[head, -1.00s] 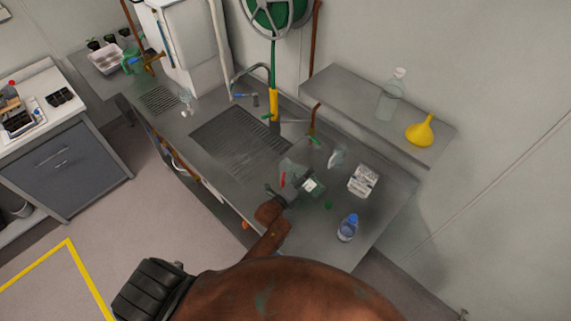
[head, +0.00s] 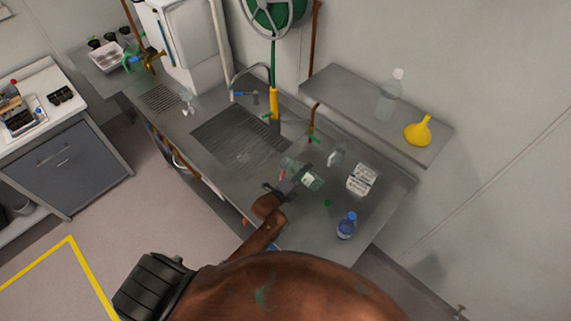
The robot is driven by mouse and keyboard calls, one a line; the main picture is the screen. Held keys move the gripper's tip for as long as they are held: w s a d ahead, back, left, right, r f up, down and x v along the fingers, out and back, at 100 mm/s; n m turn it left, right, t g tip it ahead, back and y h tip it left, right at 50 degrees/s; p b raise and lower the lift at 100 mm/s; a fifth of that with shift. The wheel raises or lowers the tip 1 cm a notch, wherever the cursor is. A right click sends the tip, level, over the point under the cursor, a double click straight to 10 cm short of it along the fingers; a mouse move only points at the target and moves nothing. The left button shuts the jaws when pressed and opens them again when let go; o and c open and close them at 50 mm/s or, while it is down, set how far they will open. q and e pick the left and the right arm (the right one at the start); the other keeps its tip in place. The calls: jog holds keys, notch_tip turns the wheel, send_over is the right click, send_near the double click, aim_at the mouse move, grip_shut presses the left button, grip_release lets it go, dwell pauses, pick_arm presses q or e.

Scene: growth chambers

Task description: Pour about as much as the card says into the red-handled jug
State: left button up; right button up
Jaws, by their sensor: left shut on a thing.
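My left gripper (head: 292,187) is shut on a clear bottle with a greenish tint and a white label (head: 308,180), over the steel counter. Its tilt and the level inside are too small to tell. The red-handled jug (head: 283,174) is just behind the gripper, largely hidden by it; its red handle shows on the left. I cannot tell whether bottle and jug touch, or whether liquid is flowing. A white card (head: 361,180) with dark print stands to the right; its writing is unreadable here. My right gripper is not in view.
A blue-capped bottle (head: 346,227) stands near the counter's front right, with a small green cap (head: 327,203) nearby. A small clear vessel (head: 335,157) is behind the held bottle. The sink (head: 238,140) lies left. A shelf holds a clear bottle (head: 389,96) and yellow funnel (head: 418,130).

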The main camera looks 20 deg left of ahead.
pick_arm(q)
jog(key=shift+n, duration=0.3)
dwell(0.7)
jog(key=shift+d+h, duration=0.25)
jog(key=shift+h, duration=0.05)
jog(key=shift+s+d, duration=0.1)
dwell(0.6)
jog(key=shift+n, duration=0.3)
dwell(1.4)
